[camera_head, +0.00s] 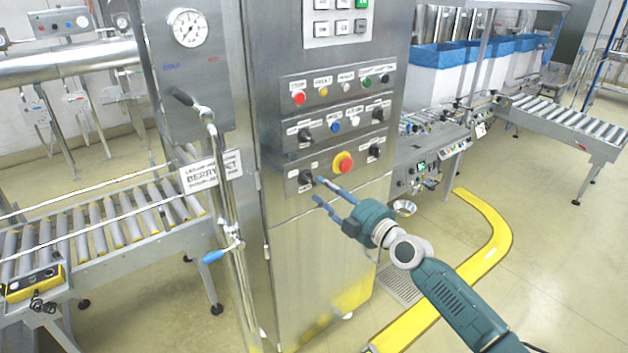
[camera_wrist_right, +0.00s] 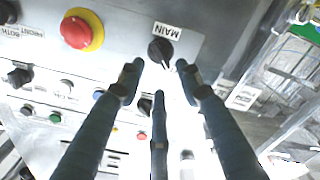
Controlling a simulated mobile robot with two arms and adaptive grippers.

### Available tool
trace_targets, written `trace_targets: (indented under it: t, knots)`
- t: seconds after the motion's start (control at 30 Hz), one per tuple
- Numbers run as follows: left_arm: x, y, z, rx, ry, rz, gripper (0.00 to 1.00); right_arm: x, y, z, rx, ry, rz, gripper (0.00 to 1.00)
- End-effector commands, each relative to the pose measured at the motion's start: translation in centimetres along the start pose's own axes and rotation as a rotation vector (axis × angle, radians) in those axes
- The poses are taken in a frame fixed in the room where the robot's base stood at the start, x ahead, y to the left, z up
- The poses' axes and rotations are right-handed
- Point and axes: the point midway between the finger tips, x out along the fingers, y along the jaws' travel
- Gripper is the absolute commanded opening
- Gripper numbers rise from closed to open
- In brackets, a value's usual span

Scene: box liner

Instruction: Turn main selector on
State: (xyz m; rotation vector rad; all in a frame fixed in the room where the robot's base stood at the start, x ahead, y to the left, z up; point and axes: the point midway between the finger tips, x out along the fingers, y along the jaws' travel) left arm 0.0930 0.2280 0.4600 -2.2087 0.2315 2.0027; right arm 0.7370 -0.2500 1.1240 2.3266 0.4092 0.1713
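The main selector (camera_head: 305,178) is a black rotary knob at the lower left of the steel cabinet's lowest control plate. In the right wrist view the main selector (camera_wrist_right: 160,51) sits next to an upside-down "MAIN" label. My right gripper (camera_head: 318,189) is open and empty, its fingers pointing at the knob from the right. In the right wrist view the gripper's fingertips (camera_wrist_right: 158,77) are spread on either side, just short of the knob, with a gap. My left gripper is not in view.
A red emergency button on yellow (camera_head: 343,162) sits right of the selector. Other buttons and knobs fill the control panel (camera_head: 338,98) above. A vertical pipe with a blue handle (camera_head: 218,252) stands left of the cabinet.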

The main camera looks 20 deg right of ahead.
Motion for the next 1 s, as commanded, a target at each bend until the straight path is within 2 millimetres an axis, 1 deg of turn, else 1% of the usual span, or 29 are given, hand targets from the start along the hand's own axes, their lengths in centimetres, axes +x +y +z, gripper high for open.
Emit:
trace_targets:
  t: [0.03, 0.1, 0.2, 0.3, 0.47, 0.7, 0.73, 0.8, 0.9, 1.0]
  knots:
    - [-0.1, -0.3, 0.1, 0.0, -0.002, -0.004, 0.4, 1.1, 0.1, -0.1, 0.002, 0.001, 0.001, 0.35]
    - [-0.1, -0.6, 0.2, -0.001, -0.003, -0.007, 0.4, 2.4, 0.1, -0.1, 0.002, 0.001, 0.002, 0.35]
    - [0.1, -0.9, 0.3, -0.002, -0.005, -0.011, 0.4, 3.9, -0.1, 0.0, 0.002, 0.0, 0.001, 0.35]
    - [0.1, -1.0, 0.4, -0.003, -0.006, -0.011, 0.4, 5.0, 0.0, 0.1, 0.002, -0.001, 0.001, 0.35]
    - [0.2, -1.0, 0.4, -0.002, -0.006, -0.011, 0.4, 5.8, -0.1, 0.1, 0.0, -0.002, 0.0, 0.35]
    - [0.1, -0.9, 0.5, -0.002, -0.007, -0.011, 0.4, 5.8, -0.1, 0.1, -0.001, -0.001, -0.001, 0.35]
    - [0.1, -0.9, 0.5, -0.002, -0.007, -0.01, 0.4, 5.8, -0.1, 0.1, -0.001, -0.001, -0.001, 0.31]
    - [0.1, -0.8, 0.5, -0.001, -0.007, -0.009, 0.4, 5.8, -0.1, 0.1, -0.001, -0.001, -0.001, 0.17]
    - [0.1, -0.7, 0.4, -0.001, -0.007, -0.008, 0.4, 5.8, -0.1, 0.1, 0.0, -0.001, -0.001, 0.0]
    - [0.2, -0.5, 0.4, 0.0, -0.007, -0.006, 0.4, 5.8, -0.1, 0.1, 0.0, -0.002, -0.001, 0.0]
